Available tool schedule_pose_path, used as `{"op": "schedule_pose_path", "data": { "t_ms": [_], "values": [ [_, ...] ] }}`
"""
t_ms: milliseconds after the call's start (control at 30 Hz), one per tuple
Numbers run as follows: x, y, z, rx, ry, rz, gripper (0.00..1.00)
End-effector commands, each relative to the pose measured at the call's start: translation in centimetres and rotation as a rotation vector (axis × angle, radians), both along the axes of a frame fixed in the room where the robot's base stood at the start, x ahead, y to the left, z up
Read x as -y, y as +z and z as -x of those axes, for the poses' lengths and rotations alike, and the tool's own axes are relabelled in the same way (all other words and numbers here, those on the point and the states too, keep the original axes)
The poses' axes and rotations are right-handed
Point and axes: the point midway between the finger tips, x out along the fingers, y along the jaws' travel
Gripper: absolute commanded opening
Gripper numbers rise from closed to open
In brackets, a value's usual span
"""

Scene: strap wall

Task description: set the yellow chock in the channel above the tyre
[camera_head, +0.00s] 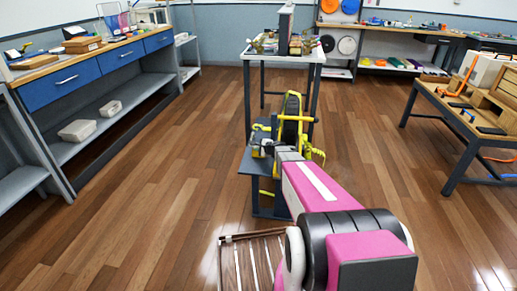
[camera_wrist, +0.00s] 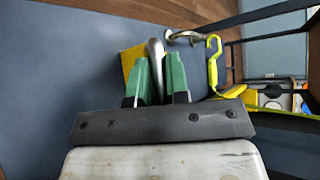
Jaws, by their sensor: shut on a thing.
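In the wrist view my gripper (camera_wrist: 160,78), with green fingers, is shut around a grey metal bar. The yellow chock (camera_wrist: 130,62) shows as a yellow block just behind the left finger, partly hidden by it; the bar appears to belong to it. In the head view the dark tyre (camera_head: 291,118) stands upright on a blue-grey stand (camera_head: 247,163), beyond my arm. My gripper and the chock cannot be made out there. The channel cannot be clearly told in either view.
A yellow strap (camera_wrist: 213,62) and a curved metal hook (camera_wrist: 184,36) are close to the right of my fingers. A table (camera_head: 318,56) stands behind the tyre. A slatted wooden pallet (camera_head: 245,262) lies near my base. Open floor (camera_head: 165,190) is to the left.

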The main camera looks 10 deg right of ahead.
Motion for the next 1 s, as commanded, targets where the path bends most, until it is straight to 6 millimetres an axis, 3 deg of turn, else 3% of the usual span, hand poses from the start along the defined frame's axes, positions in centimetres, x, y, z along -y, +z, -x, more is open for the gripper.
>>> {"op": "schedule_pose_path", "data": {
  "t_ms": [233,267,333,733,1000],
  "values": [
    [0.0,-0.2,0.0,0.000,0.000,0.000,0.00],
    [0.0,-0.2,0.0,0.000,0.000,0.001,0.19],
    [0.0,-0.2,0.0,0.000,0.000,0.001,0.41],
    [0.0,0.1,0.1,0.000,0.000,0.000,0.41],
    [1.4,1.5,2.7,0.000,-0.002,0.000,0.41]
  ]
}}
